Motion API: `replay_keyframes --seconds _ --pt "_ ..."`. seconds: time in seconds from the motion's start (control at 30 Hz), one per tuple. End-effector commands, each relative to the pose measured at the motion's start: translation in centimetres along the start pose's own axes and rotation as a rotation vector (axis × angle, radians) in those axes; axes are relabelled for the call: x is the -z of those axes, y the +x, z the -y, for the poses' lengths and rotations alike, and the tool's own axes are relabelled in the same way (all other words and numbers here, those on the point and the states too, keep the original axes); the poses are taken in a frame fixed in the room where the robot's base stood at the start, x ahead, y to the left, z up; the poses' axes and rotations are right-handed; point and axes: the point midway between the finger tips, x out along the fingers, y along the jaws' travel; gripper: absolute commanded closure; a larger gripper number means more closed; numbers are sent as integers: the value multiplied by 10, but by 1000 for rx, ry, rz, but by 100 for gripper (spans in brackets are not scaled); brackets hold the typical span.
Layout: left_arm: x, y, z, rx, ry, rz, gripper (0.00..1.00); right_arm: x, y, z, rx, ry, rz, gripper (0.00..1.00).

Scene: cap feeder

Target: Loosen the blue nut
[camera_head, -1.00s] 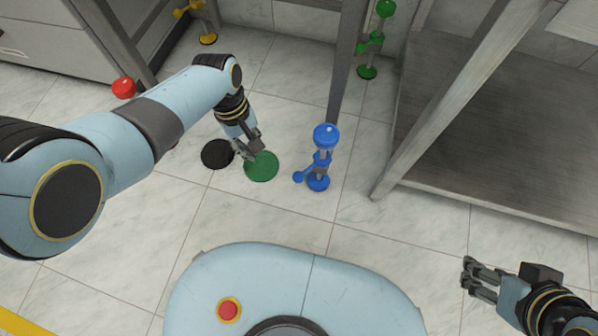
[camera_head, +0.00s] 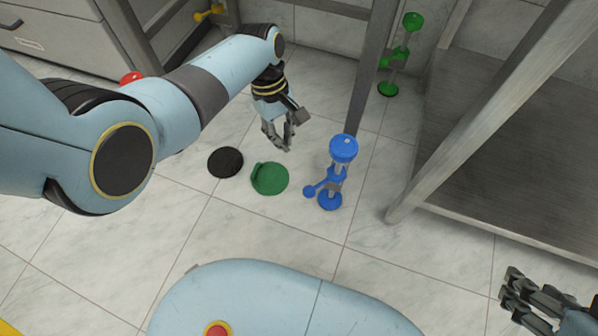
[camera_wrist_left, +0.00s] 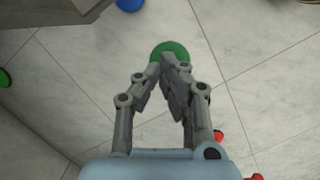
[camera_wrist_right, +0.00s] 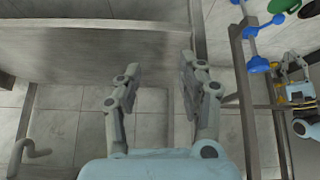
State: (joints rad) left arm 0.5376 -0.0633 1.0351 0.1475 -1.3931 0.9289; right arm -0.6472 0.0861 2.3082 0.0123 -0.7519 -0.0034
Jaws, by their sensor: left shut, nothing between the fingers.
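The blue fitting stands upright on the floor: a round blue cap (camera_head: 343,148) on top, a blue nut-like collar with a side knob (camera_head: 335,175) around the grey rod, and a blue foot (camera_head: 329,200). My left gripper (camera_head: 283,147) is to the left of the cap, apart from it, shut and empty. In the left wrist view its fingers (camera_wrist_left: 170,72) are together, in front of the green disc. My right gripper (camera_head: 508,290) is at the lower right, well away. The right wrist view shows its fingers (camera_wrist_right: 160,78) apart, with nothing between them.
A green disc (camera_head: 269,180) and a black disc (camera_head: 225,162) lie on the floor left of the fitting. A grey post (camera_head: 372,75) rises behind it. A green fitting (camera_head: 388,88) stands farther back. A metal shelf (camera_head: 510,140) fills the right. Floor in front is clear.

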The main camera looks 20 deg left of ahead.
Motion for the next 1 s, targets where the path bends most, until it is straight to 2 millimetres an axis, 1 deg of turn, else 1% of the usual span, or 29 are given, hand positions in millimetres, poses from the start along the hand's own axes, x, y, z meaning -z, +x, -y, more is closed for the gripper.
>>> replay_keyframes --seconds 0.03,0.23,0.4,0.6,0.63,0.7,0.87,1.0 --pt "0 10 1 4 -1 3 100 -7 8 0 -2 0 -24 60" --pt "0 30 1 4 0 3 100 -16 22 2 -7 -5 -162 60" --pt "0 46 2 4 0 2 100 -25 27 4 -9 -11 -278 60" --pt "0 64 2 4 -1 3 100 -37 25 8 -7 -20 -415 60" --pt "0 64 2 3 0 2 100 -25 24 8 -8 -22 -449 60" --pt "0 67 1 2 0 1 100 -8 21 8 -9 -27 -510 60" --pt "0 75 1 2 0 1 100 27 13 8 -10 -40 -648 60" --pt "0 82 1 2 0 1 100 56 2 9 -11 -53 -772 60"
